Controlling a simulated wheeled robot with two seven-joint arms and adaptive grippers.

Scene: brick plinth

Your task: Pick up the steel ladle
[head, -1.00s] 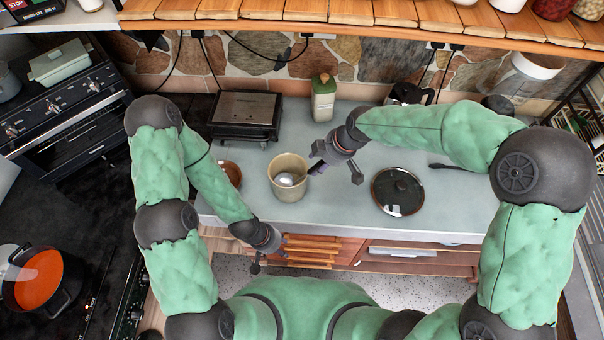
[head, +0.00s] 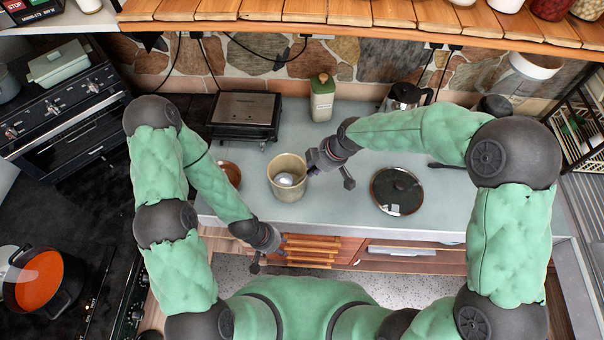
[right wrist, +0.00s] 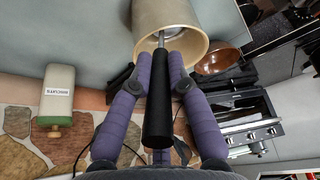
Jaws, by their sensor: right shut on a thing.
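The steel ladle has its shiny bowl (head: 285,179) inside a beige pot (head: 288,190) on the grey counter. In the right wrist view, its black handle (right wrist: 158,110) rises out of the pot (right wrist: 170,25) between the purple fingers of my right gripper (right wrist: 158,62), which is shut on it. In the head view, my right gripper (head: 315,160) is at the pot's right rim and hides most of the handle. My left gripper (head: 267,262) hangs low in front of the counter edge, its fingers apart and empty, away from the ladle.
A brown bowl (head: 230,174) sits left of the pot.

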